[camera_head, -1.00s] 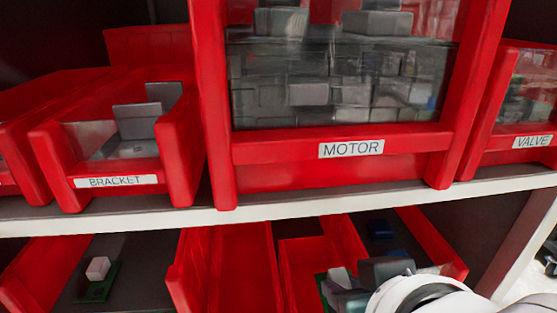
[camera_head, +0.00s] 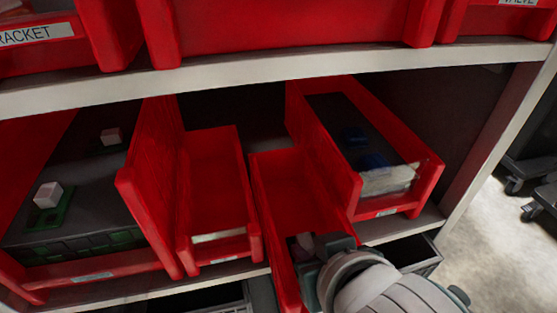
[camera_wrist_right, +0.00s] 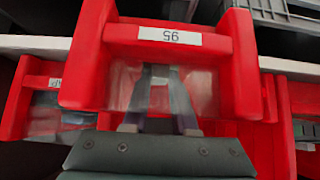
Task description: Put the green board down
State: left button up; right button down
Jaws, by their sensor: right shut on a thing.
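My right gripper (camera_head: 322,246) reaches from the lower right into the narrow red bin (camera_head: 285,180) on the lower shelf. In the right wrist view the fingers (camera_wrist_right: 158,95) point at the red bin front labelled 95 (camera_wrist_right: 170,36), seen upside down; the board is not clear there. Another green board (camera_head: 48,217) with a white block lies in the wide left bin. My left gripper is not in view.
An empty-looking red bin (camera_head: 212,180) stands left of the gripper's bin. A bin at right (camera_head: 405,200) holds blue items and a pale packet. The upper shelf edge (camera_head: 270,75) runs overhead. A shelf post (camera_head: 500,140) stands at right.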

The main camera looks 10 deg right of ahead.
jog(key=c, duration=1.2)
grip_release()
jog(key=shift+f, duration=0.1)
jog(key=o, duration=0.5)
jog(key=shift+s+r, duration=0.2)
jog(key=shift+r, duration=0.15)
jog(key=p+v, duration=0.5)
jog(key=v, duration=0.6)
jog(key=s+d+r+n+g, duration=0.1)
jog(key=s+d+r+g, duration=0.3)
jog(key=s+d, duration=0.4)
jog(key=shift+r+n+g, duration=0.25)
jog(key=shift+n+g, duration=0.05)
jog(key=shift+g, duration=0.4)
